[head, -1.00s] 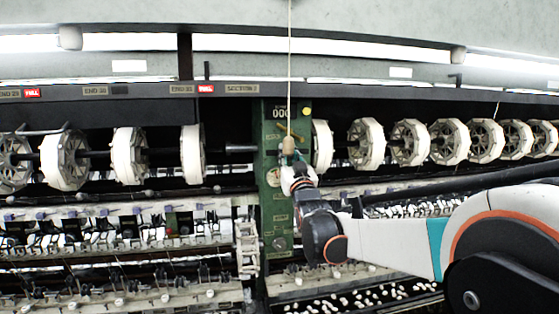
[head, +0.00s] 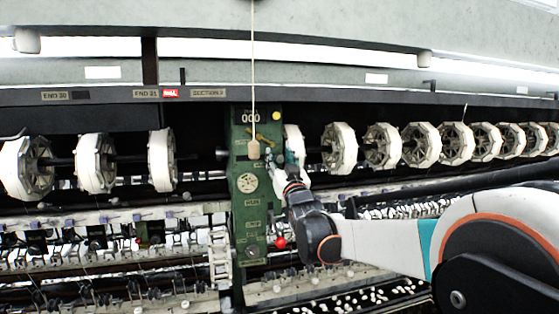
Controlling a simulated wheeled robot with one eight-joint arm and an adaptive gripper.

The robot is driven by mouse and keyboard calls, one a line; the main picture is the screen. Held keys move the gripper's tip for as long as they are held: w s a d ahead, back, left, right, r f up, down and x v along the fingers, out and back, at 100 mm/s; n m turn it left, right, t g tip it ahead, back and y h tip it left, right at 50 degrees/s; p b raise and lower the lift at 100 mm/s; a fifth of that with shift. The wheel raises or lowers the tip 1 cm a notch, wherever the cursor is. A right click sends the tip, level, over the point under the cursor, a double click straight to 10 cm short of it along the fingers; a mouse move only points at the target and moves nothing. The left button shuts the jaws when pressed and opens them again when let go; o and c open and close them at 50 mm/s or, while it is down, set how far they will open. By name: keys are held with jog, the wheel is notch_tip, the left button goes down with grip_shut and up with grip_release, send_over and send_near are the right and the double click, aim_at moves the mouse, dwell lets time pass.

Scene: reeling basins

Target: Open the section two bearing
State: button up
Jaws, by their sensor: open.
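A green upright panel (head: 249,215) stands mid-frame in the head view, with a "000" counter, labels, a round plate and a small brass-coloured lever (head: 262,141) near its top. A label reading like "SECTION 2" (head: 208,93) sits on the dark rail just left of the panel. My gripper (head: 273,157) is at the panel's upper right, close to the lever. It is open; its fingertips are small and partly merge with the panel, so I cannot tell whether they touch anything. Which part is the bearing is not clearly shown.
A cord with a wooden pull (head: 254,150) hangs before the panel, close to my gripper. White reels (head: 340,148) line the shaft on both sides. A red knob (head: 280,243) sits low on the panel's right edge. Basins with white cocoons (head: 345,300) lie below.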

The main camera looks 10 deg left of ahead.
jog(key=v, duration=1.2)
